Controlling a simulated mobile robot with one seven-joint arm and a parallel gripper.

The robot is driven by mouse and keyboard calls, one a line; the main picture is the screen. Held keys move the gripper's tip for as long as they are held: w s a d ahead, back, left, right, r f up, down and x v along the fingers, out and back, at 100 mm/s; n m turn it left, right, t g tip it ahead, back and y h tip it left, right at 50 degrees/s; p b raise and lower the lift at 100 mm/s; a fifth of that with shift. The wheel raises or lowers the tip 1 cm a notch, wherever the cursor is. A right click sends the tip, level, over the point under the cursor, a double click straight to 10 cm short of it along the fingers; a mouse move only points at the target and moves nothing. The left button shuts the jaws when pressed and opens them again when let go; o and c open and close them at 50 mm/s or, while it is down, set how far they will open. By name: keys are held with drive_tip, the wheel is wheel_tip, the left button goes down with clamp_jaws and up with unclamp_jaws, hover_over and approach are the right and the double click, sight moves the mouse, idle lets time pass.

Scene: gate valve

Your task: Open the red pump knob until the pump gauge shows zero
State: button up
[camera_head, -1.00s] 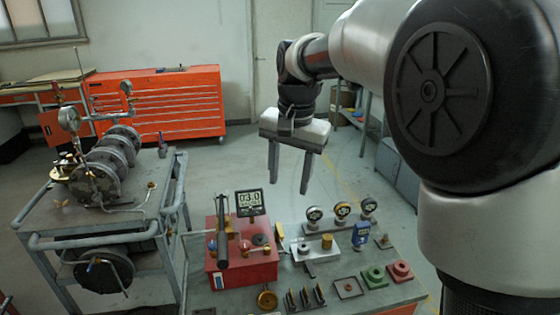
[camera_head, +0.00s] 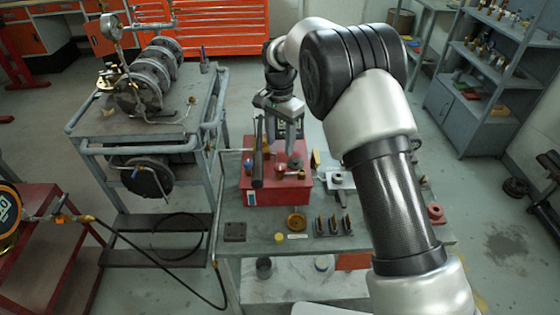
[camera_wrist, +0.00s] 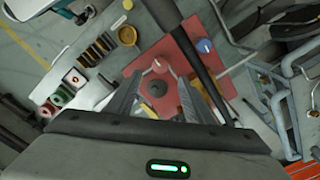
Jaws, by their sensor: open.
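The red pump box (camera_head: 262,192) sits on the workbench. A small red knob (camera_head: 281,170) is on its top, and it also shows in the wrist view (camera_wrist: 160,65). A dark round knob (camera_wrist: 157,88) is beside it. My gripper (camera_head: 289,150) is open above the box, fingers pointing down. In the wrist view my gripper (camera_wrist: 160,78) has its fingers on either side of the dark knob's area, with the red knob just beyond. Contact cannot be told.
A dark lever bar (camera_head: 258,152) rises along the box's left side, close to my gripper. A brass dish (camera_head: 297,222) and several small dark blocks (camera_head: 332,225) lie in front. A valve cart (camera_head: 150,130) stands left.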

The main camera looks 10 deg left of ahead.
sight(280, 166)
wheel_tip(280, 166, down, 8)
drive_tip(key=shift+f, duration=0.25)
drive_tip(key=c, duration=1)
